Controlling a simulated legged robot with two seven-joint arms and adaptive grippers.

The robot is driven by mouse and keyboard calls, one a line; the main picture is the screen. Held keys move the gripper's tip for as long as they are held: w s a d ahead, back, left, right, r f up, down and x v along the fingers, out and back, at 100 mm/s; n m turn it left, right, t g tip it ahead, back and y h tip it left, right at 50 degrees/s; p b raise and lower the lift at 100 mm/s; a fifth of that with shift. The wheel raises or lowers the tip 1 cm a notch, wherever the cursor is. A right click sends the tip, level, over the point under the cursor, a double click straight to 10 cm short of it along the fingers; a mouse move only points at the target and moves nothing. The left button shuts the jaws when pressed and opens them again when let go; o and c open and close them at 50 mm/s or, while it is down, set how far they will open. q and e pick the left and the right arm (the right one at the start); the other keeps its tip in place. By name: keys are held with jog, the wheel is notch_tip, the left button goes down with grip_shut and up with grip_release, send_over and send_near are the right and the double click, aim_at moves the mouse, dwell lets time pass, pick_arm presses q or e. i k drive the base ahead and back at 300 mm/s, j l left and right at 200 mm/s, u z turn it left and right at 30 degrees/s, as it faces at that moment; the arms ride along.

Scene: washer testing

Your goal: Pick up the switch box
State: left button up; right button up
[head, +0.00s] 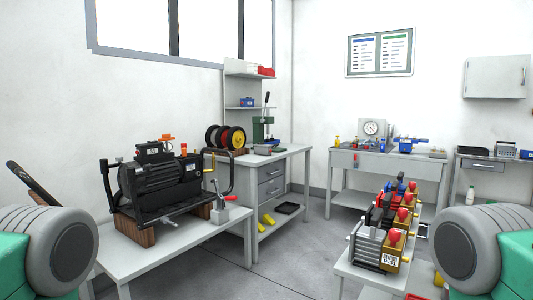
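A small grey box with a red-tipped lever (219,213), which looks like the switch box, stands upright on the front right part of the white table (190,248) at left. It is beside a large black motor-like machine (160,185) on brown wooden blocks. Nothing of mine touches the box. Grey rounded joints and green links of my arms show at the lower left and lower right corners. Neither gripper can be made out in this view.
A dark bar (32,183) shows at the far left; I cannot tell what it belongs to. Several pump-like units (384,230) stand on a bench at right. A grey drawer workbench (271,185) stands behind. The floor between the tables (290,250) is clear.

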aim_at(260, 148)
jog(key=i+u, duration=0.2)
jog(key=i, duration=0.2)
jog(key=i+j, duration=0.1)
jog(key=i, duration=0.4)
jog(key=i+j, duration=0.1)
jog(key=i, duration=0.45)
jog(key=i+j, duration=0.15)
jog(key=i, duration=0.35)
jog(key=i+j, duration=0.1)
jog(key=i, duration=0.45)
jog(key=i+l+z, duration=0.15)
jog(key=i, duration=0.35)
jog(key=i+l+z, duration=0.1)
jog(key=i+l, duration=0.15)
jog(key=i, duration=0.25)
jog(key=i+l+z, duration=0.15)
jog(key=i, duration=0.35)
jog(key=u, duration=0.55)
jog(key=i+l+u, duration=0.4)
jog(key=l+u, duration=0.25)
jog(key=i+l+u, duration=0.1)
jog(key=l+u, duration=0.2)
jog(key=l, duration=0.15)
jog(key=i+l+u, duration=0.1)
jog(key=l+u, duration=0.25)
